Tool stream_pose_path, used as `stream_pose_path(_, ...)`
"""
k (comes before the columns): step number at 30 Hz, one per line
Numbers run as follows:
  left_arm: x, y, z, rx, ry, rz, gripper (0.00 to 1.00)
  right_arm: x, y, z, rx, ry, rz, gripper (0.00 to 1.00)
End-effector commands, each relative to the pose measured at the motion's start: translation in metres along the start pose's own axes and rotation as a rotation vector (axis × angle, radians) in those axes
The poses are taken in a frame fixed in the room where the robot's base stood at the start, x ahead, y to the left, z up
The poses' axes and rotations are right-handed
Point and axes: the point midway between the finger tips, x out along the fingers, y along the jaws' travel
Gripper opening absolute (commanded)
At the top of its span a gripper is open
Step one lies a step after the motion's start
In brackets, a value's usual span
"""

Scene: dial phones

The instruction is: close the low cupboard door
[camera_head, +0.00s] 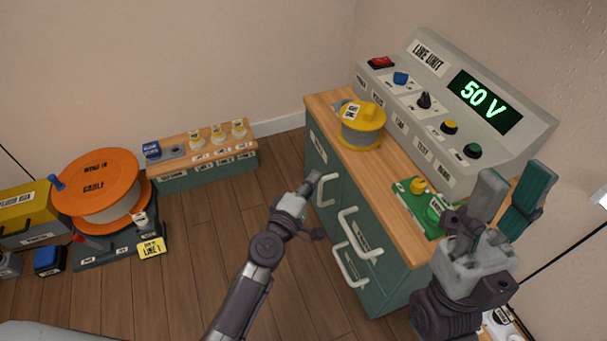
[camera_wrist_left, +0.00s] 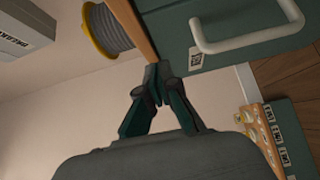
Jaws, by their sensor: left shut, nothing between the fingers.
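The low cupboard (camera_head: 378,295) is green with a wooden top, and its front faces left. A labelled green door panel (camera_head: 318,146) with a white bar handle (camera_head: 324,190) is at its far end; it looks about flush, but I cannot tell if a small gap is left. In the left wrist view a green front (camera_wrist_left: 215,22) with a white handle (camera_wrist_left: 245,42) fills the top. My left gripper (camera_head: 313,179) is shut and empty, close to the panel beside the handle; its fingertips (camera_wrist_left: 158,72) show near the front's edge. My right gripper (camera_head: 513,185) is open and empty above the counter.
Two more white handles (camera_head: 358,228) are on the nearer fronts. A yellow spool (camera_head: 361,126), a green board (camera_head: 412,213) and a console reading 50 V (camera_head: 440,110) stand on top. An orange cable reel (camera_head: 97,170) and a low bench (camera_head: 205,172) stand left. Wooden floor (camera_head: 200,235) between is clear.

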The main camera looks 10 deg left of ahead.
Motion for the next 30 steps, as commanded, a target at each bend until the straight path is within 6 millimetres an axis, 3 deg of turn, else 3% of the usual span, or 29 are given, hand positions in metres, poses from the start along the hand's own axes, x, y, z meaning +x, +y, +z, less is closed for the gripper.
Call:
stream_pose_path(18,-0.074,0.0,0.052,0.001,-0.002,-0.001,0.0,0.006,0.0,0.0,-0.001,-0.01,0.001,0.4)
stream_pose_path(30,-0.082,0.0,0.058,0.001,-0.001,0.0,0.0,0.007,0.0,0.0,-0.001,-0.006,0.0,0.4)
